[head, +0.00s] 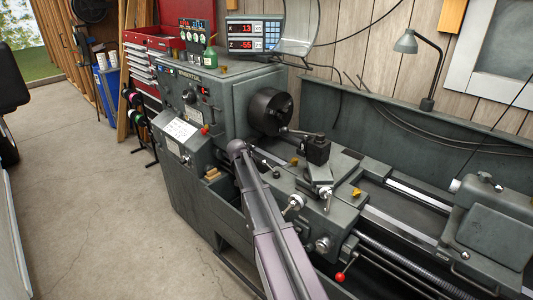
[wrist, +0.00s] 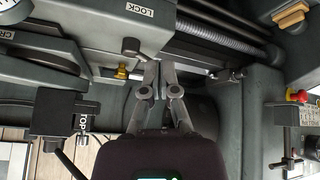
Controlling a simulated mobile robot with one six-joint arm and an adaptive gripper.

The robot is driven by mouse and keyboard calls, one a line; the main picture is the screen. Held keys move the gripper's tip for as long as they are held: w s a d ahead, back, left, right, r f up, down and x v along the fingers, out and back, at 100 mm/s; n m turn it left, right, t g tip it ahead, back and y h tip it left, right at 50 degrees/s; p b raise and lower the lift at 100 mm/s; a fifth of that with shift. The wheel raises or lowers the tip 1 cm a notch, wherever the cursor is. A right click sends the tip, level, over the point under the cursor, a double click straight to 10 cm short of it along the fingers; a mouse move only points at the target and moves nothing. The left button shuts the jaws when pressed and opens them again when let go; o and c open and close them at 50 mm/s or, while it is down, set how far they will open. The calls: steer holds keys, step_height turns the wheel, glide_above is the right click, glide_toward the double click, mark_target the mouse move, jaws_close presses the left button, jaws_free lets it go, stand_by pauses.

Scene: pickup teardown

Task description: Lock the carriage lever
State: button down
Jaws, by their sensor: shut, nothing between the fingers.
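In the wrist view, my gripper (wrist: 159,65) is shut and empty, its fingertips close to the carriage (wrist: 90,20) of the lathe. A white LOCK label (wrist: 139,9) is on the carriage, above and left of the fingertips. A short dark lever with a rounded end (wrist: 131,47) lies below the label, just left of the fingertips. I cannot tell whether they touch it. In the head view, the carriage with its tool post (head: 316,150) sits mid-bed. My arm reaches in front of it, and the gripper is not clearly seen there. I cannot make out the lock lever there.
The chuck (head: 270,111) and headstock are left of the carriage, the tailstock (head: 489,222) right. A red-knobbed lever (head: 340,277) is low at the front. In the wrist view, a brass-coloured piece (wrist: 121,72) lies near the fingers. Open floor (head: 90,210) is at the left.

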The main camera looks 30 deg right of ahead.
mark_target(271, 168)
steer(key=w+d+r+m, duration=0.1)
steer(key=w+d, duration=0.2)
steer(key=w+d+r+m+h+p, duration=0.1)
steer(key=w+d+r, duration=0.1)
steer(key=w+d, duration=0.1)
steer(key=w+d+r+t+h+p, duration=0.1)
steer(key=w+d+r, duration=0.1)
steer(key=w, duration=0.1)
steer(key=shift+w+d+m, duration=0.1)
steer(key=shift+d+m, duration=0.3)
steer(key=shift+f, duration=0.2)
steer(key=shift+b+x, duration=1.05)
steer(key=shift+x, duration=0.1)
steer(key=b+x, duration=0.6)
steer(key=x, duration=0.2)
steer(key=shift+s+a+f, duration=0.1)
steer(key=shift+s+a, duration=0.45)
steer(key=shift+a, duration=0.4)
steer(key=shift+s+a+f, duration=0.1)
steer(key=shift+s+a, duration=0.45)
steer(key=shift+a, duration=0.35)
steer(key=shift+a, duration=0.15)
